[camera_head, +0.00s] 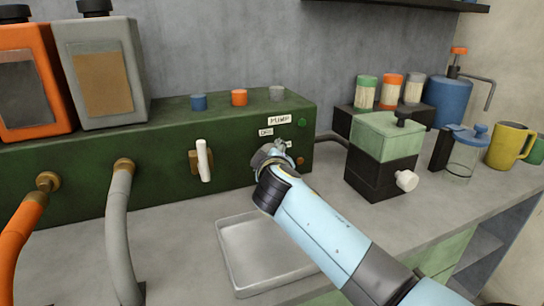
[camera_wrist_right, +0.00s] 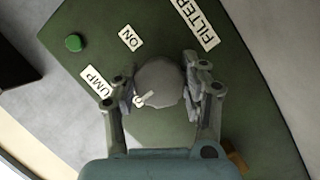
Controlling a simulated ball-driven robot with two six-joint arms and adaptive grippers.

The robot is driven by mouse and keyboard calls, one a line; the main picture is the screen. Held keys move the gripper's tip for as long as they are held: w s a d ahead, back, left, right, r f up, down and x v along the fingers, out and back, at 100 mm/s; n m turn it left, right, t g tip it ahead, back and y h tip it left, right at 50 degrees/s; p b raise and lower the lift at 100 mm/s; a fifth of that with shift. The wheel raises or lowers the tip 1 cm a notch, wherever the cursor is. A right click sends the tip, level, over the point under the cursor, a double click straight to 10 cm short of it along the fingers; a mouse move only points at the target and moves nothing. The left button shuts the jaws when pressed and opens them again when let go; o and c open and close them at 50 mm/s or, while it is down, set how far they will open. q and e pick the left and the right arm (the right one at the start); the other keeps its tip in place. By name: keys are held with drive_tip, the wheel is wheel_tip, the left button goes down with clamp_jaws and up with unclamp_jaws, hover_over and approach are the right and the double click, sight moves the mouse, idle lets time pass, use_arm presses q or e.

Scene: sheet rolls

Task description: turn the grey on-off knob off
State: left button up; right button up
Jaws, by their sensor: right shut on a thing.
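The grey on-off knob (camera_wrist_right: 160,82) is a round disc on the green panel (camera_wrist_right: 120,62). A pale pointer on it points to the lower left in the right wrist view, at a small white label mostly hidden by the knob and finger. A white ON label (camera_wrist_right: 131,38) sits to the knob's upper left. My right gripper (camera_wrist_right: 161,90) has a finger on each side of the knob and is shut on it. In the head view this gripper (camera_head: 271,155) is at the front of the green box (camera_head: 100,170) and hides the knob. My left gripper is not in view.
A white lever (camera_head: 204,160) sticks out of the box left of my right gripper. A green button (camera_head: 302,122) and a PUMP label (camera_head: 292,120) are close by. A metal tray (camera_head: 236,262) lies below my right arm. Orange (camera_head: 28,215) and grey (camera_head: 118,220) hoses stand at left.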

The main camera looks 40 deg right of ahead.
drive_tip(key=o, duration=1.2)
drive_tip(key=shift+s+a, duration=0.15)
drive_tip(key=shift+s, duration=0.05)
drive_tip(key=v, duration=0.7)
